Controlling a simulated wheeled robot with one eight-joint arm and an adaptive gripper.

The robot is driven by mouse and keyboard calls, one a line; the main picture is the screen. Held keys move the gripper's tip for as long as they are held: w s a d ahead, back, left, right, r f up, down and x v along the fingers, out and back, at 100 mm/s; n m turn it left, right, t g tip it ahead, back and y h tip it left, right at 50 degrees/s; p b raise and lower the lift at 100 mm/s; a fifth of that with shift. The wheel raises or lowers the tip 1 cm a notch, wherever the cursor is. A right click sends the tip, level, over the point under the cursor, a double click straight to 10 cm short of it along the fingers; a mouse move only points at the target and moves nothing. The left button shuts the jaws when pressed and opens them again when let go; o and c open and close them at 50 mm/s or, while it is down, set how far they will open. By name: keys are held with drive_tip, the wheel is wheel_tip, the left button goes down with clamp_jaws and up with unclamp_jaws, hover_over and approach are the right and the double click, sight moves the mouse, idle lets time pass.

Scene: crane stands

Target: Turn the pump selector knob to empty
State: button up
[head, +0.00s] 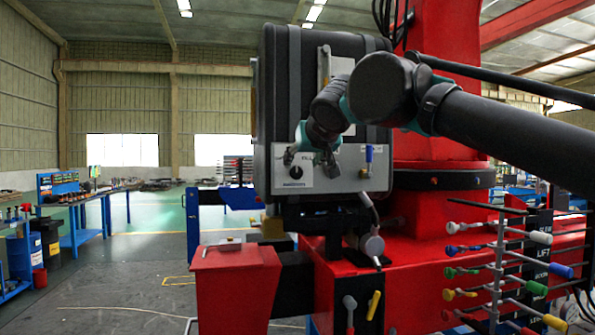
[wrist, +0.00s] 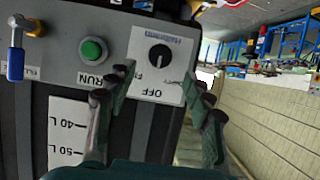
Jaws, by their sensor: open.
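The pump selector knob (head: 296,172) is round and black, on a white label plate at the lower left of the grey panel. In the wrist view the knob (wrist: 160,58) shows on its plate, with "OFF" and a partly hidden label printed upside down beside it. It has a small pale mark; which position it points to I cannot tell. My gripper (head: 310,158) is in front of the panel, just above and right of the knob. In the wrist view my gripper (wrist: 161,76) is open, its fingers either side of the plate, with nothing between them. Contact with the knob is not visible.
A green RUN button (wrist: 92,50) and a blue-handled valve (wrist: 16,60) sit beside the knob plate. A grey tank (head: 266,120) carries the panel. A rack of coloured levers (head: 500,270) stands at right. A red box (head: 236,285) is below left. Open floor lies left.

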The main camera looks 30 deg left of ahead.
sight(295, 171)
drive_tip(key=x, duration=0.6)
drive_tip(key=shift+w+a+f, duration=0.2)
drive_tip(key=shift+c, duration=0.5)
drive_tip(key=c, duration=1)
drive_tip(key=shift+c, duration=0.2)
drive_tip(key=n, duration=0.1)
drive_tip(key=n+t+h, duration=0.1)
drive_tip(key=n, duration=0.1)
drive_tip(key=shift+s+a+h, duration=0.2)
drive_tip(key=shift+h, duration=0.1)
drive_tip(key=shift+f+n+t+h, duration=0.1)
drive_tip(key=shift+n+t+h, duration=0.5)
drive_tip(key=shift+n+t, duration=0.75)
drive_tip(key=shift+n, duration=0.35)
